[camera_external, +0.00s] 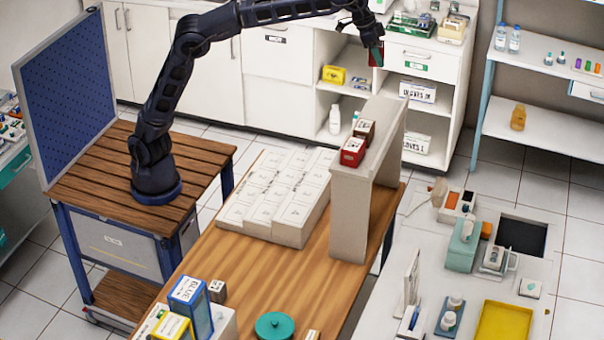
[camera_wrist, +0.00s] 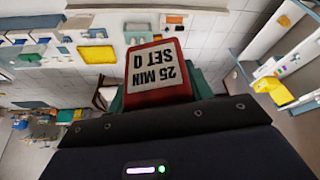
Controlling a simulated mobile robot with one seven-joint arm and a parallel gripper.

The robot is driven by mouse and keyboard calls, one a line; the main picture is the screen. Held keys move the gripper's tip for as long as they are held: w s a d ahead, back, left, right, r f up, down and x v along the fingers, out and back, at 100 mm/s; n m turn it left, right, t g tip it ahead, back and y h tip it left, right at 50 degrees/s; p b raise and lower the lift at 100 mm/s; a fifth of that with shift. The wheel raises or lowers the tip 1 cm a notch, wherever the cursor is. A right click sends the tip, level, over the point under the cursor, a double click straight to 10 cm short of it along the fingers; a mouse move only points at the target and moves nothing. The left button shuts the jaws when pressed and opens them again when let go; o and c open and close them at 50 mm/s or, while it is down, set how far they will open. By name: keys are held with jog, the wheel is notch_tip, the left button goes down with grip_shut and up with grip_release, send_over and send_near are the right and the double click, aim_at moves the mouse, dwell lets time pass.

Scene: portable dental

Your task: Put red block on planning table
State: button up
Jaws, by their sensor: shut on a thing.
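A red block (camera_wrist: 159,76) with a white label reading "25 MIN SET 0" is between the teal fingertips of my gripper (camera_external: 376,48) in the wrist view. The label appears upside down there. In the external view the held block (camera_external: 376,57) shows as a small dark red shape, raised in front of the white cabinets. My gripper is shut on it, well above the tables. A wooden-topped table (camera_external: 225,263) stands in the middle, bearing white labelled blocks; I cannot tell for certain that it is the planning table.
A pale raised stand (camera_external: 349,212) rises at the wooden table's right side, with two more red blocks (camera_external: 353,152) on top. Blue and yellow boxes (camera_external: 190,303) and a teal round lid (camera_external: 275,326) are at the front. A cluttered white counter (camera_external: 372,304) lies to the right.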

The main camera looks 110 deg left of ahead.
jog(key=n, duration=0.1)
send_over(388, 106)
jog(key=s, duration=0.1)
jog(key=f, duration=2.6)
jog(key=shift+s+d+f, duration=0.15)
jog(key=shift+s+d, duration=0.05)
jog(key=shift+d, duration=0.05)
jog(key=o, duration=1)
jog(key=shift+f, duration=0.1)
